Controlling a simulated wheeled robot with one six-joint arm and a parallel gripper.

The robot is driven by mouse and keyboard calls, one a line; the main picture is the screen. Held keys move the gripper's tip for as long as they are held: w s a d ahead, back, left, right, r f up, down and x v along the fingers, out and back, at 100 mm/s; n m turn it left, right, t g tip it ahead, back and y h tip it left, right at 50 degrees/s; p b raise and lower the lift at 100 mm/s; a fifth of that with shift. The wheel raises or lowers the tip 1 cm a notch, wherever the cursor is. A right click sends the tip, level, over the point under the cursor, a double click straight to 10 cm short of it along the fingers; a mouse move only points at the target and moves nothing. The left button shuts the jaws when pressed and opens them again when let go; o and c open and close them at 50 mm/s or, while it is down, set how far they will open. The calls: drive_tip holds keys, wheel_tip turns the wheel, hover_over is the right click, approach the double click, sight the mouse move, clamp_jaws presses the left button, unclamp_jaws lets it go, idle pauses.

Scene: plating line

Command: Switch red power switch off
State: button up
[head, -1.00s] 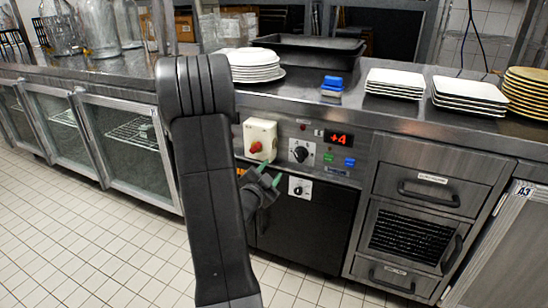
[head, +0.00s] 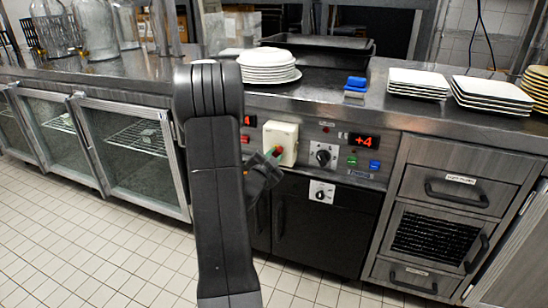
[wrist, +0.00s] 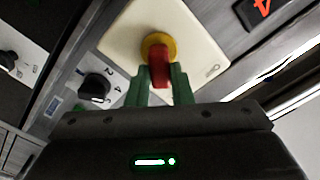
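The red power switch (wrist: 159,68) is a red handle on a round yellow base, mounted on a cream box (wrist: 198,30). The same cream box (head: 287,136) is on the counter front in the head view, where my gripper hides most of the red handle. My gripper (wrist: 159,86) has its two green fingers on either side of the handle's near end in the wrist view. The fingers stand apart, with the handle between them. Narrow gaps seem to show beside it, but contact is hard to judge. In the head view my gripper (head: 274,152) is right at the box.
A black dial (head: 322,154), a +4 display (head: 364,141), and green and blue buttons (head: 374,166) are right of the box. A lower black dial (head: 321,193) sits below. White plates (head: 268,66) and a blue object (head: 357,84) stand on the counter above.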

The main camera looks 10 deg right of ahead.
clamp_jaws()
drive_tip(key=n, duration=0.3)
drive_tip(key=shift+w+a+r+n+p, duration=0.1)
drive_tip(key=shift+a+r+n+p, duration=0.1)
drive_tip(key=shift+n+p, duration=0.2)
drive_tip(key=shift+w+a+f+n+p, duration=0.15)
drive_tip(key=shift+n+p, duration=0.5)
drive_tip(key=shift+n, duration=1.35)
drive_tip(key=shift+w+a+n+p, duration=0.15)
drive_tip(key=shift+n+p, duration=0.55)
drive_tip(key=shift+n, duration=1.3)
drive_tip(key=shift+w+a+f+n+p, duration=0.2)
drive_tip(key=shift+n+p, duration=0.45)
drive_tip(key=shift+n, duration=1.35)
drive_tip(key=shift+s+r, duration=0.1)
